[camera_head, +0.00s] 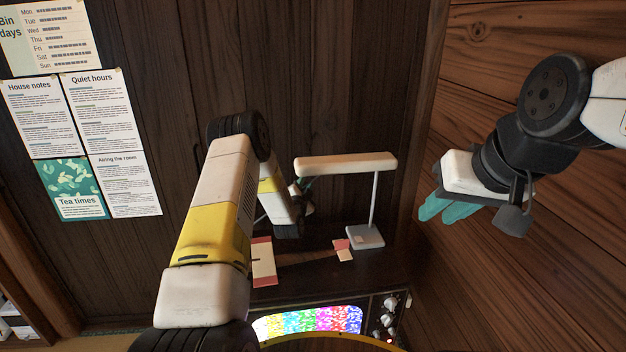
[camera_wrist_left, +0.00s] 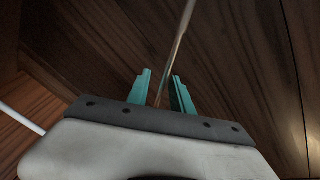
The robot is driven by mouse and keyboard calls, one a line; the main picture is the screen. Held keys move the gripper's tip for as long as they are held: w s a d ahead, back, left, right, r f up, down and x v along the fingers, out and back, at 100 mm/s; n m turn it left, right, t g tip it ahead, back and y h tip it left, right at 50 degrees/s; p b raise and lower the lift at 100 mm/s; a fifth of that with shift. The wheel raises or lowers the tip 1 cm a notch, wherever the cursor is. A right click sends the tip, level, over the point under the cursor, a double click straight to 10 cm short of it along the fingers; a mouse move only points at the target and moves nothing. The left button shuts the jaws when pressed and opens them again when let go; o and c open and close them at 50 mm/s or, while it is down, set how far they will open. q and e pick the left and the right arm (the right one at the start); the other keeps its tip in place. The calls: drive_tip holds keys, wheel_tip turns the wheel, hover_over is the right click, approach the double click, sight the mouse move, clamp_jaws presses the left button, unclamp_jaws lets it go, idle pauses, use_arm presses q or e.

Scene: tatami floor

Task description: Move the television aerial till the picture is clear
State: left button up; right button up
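The television's screen (camera_head: 308,322) shows at the bottom of the head view, with coloured bars broken up by speckled noise. Its lower part is cut off or covered by my arm. My left gripper (camera_head: 306,184) is above the television's dark top, mostly hidden behind my wrist and a lamp. In the left wrist view its teal fingers (camera_wrist_left: 161,90) stand apart, with a thin metal aerial rod (camera_wrist_left: 180,38) running between them. Gaps show beside the rod; contact is unclear. My right gripper (camera_head: 440,212) hangs at the right, holding nothing visible; its finger gap is unclear.
A white lamp (camera_head: 345,165) stands on a post and base close to my left gripper. A red and cream booklet (camera_head: 263,262) and small pink notes (camera_head: 343,250) lie on the dark top. Television knobs (camera_head: 389,304) sit right of the screen. Wooden walls enclose the corner.

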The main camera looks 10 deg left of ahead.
use_arm(q)
drive_tip(key=shift+w, duration=0.55)
drive_tip(key=shift+c, duration=0.2)
clamp_jaws()
idle(0.9)
